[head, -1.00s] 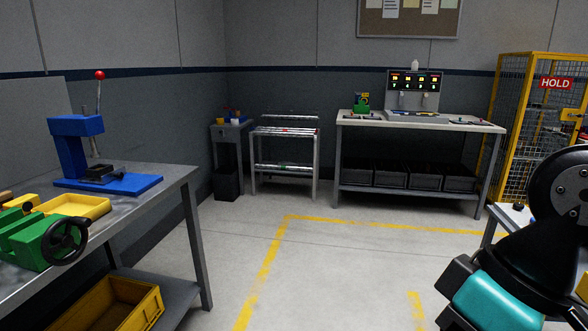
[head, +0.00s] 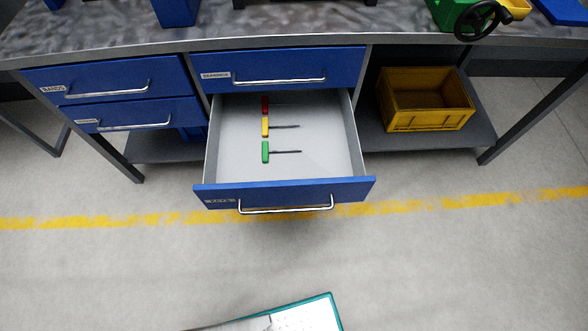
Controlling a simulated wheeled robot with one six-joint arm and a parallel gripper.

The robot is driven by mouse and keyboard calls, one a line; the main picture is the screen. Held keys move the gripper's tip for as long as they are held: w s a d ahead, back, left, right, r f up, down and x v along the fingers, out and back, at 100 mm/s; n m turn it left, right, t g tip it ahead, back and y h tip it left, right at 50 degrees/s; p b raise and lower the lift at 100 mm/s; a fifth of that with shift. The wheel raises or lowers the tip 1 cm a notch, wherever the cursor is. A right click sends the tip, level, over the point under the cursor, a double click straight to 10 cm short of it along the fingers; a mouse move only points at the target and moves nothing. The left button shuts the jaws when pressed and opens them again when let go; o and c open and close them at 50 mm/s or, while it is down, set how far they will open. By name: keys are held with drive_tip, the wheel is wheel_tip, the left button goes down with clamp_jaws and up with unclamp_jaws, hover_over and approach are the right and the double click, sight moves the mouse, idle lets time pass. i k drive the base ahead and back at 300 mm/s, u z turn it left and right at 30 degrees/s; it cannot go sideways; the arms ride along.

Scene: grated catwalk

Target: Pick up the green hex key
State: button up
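The green hex key (head: 265,152) lies in the open lower drawer (head: 325,165) of the workbench. Its green handle is at the left and its thin dark shaft points right. A yellow-handled hex key (head: 265,127) lies just behind it, with its shaft also pointing right. A red handle (head: 265,105) lies farther back, near the drawer's inner end; I cannot make out its shaft. My gripper does not show in the head view now.
The drawer's blue front with a metal handle (head: 286,208) sticks out over the floor. Other blue drawers (head: 110,78) are shut. A yellow bin (head: 425,98) sits on the lower shelf at right. A teal-edged board-like thing (head: 300,316) shows at the bottom edge.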

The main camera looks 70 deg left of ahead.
sight(266, 145)
drive_tip(key=k, duration=0.95)
drive_tip(key=u, duration=0.7)
drive_tip(key=i, duration=0.95)
drive_tip(key=u, duration=1.4)
